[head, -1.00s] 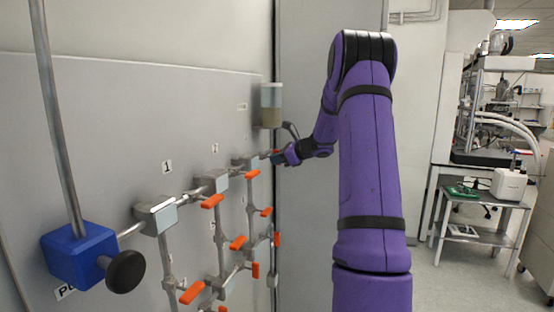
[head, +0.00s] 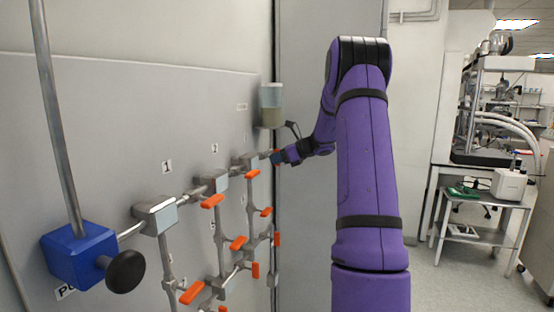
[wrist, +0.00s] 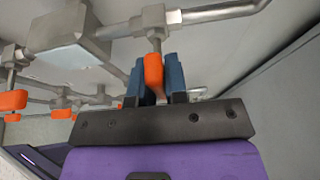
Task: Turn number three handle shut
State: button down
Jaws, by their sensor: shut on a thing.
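A grey panel (head: 110,120) carries metal pipes and valves with orange handles, in columns marked 1, 2 and, I take it, 3. My gripper (head: 276,158) is at the top right end of the pipe row, beside the third metal block (head: 246,163). In the wrist view, the blue fingers of my gripper (wrist: 155,80) are shut on an orange handle (wrist: 153,73) hanging below a pipe fitting (wrist: 153,22). One finger is on each side of it. The handle's lower end is hidden behind the gripper body. Its number label cannot be read.
Other orange handles, such as one below block 2 (head: 212,201), sit to the left and below. A blue block (head: 80,257) with a black knob (head: 126,271) is at the lower left. A cylindrical vessel (head: 271,105) stands just above my gripper. Open floor lies to the right.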

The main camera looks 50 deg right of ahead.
jog(key=c, duration=1.1)
grip_release()
jog(key=shift+c, duration=0.2)
jog(key=v, duration=1)
jog(key=shift+s+d, duration=0.15)
jog(key=shift+s, duration=0.2)
jog(key=shift+r, duration=0.1)
